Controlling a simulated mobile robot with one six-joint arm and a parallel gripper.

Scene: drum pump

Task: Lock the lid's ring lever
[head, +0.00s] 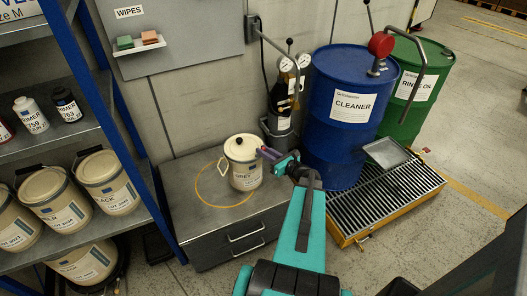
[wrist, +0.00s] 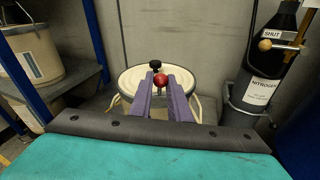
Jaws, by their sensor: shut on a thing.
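A cream pail (head: 246,178) with a grey label band stands on the metal cabinet top. Its cream lid (head: 242,149) is on, with a black knob (head: 238,140) on top; this knob also shows in the wrist view (wrist: 155,64). My gripper (head: 264,152) reaches the pail's right rim. In the wrist view its purple fingers (wrist: 161,84) are closed around a red knob (wrist: 161,78) at the near rim, apparently the ring lever's end. The rest of the lever is hidden by the fingers. I cannot tell the lever's angle.
The cabinet (head: 207,225) bears a yellow circle around the pail. A nitrogen cylinder (head: 281,110) stands behind right, with the blue drum (head: 340,150) and green drum (head: 425,60) on a grated pallet. A shelf of pails (head: 65,205) is at left. Cabinet top left of the pail is clear.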

